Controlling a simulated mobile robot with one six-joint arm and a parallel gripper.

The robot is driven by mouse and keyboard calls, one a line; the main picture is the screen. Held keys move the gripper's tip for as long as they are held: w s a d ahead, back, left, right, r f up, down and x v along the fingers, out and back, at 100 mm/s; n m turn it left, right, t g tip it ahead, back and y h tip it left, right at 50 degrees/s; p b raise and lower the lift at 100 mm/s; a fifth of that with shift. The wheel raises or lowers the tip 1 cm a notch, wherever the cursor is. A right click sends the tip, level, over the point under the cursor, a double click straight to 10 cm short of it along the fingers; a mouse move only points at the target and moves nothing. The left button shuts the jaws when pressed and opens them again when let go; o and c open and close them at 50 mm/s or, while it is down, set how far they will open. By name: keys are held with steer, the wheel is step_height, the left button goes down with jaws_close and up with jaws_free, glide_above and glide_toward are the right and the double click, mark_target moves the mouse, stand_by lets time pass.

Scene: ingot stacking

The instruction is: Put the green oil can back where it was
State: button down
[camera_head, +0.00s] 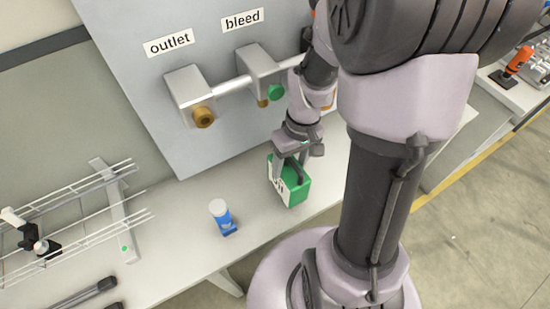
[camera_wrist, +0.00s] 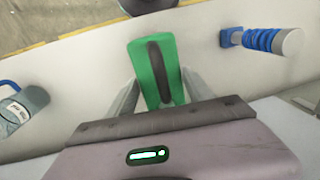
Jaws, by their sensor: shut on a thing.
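The green oil can (camera_head: 296,188) has a dark handle on top and a white label on its side. It is at the table, below the bleed valve, and I cannot tell whether its base touches the surface. My gripper (camera_head: 289,166) is shut on it from above. In the wrist view the can (camera_wrist: 168,88) lies between the two fingers of my gripper (camera_wrist: 156,98), with its dark handle facing the camera. The gripper and arm hide part of the can's top in the head view.
A grey-blue can (camera_wrist: 25,108) shows at the left of the wrist view. A wire rack (camera_head: 75,215) is at the left. The panel with outlet and bleed valves (camera_head: 190,95) rises behind. Bare table lies between bottle and rack.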

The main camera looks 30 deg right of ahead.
steer(key=f, duration=0.2)
steer(key=f+b, duration=0.1)
steer(key=shift+s, duration=0.25)
steer(key=shift+w, duration=0.3)
steer(key=shift+a+r, duration=0.1)
steer(key=shift+r, duration=0.1)
steer(key=shift+s, duration=0.25)
steer(key=shift+f, duration=0.1)
steer(key=shift+c, duration=1.9)
jaws_free()
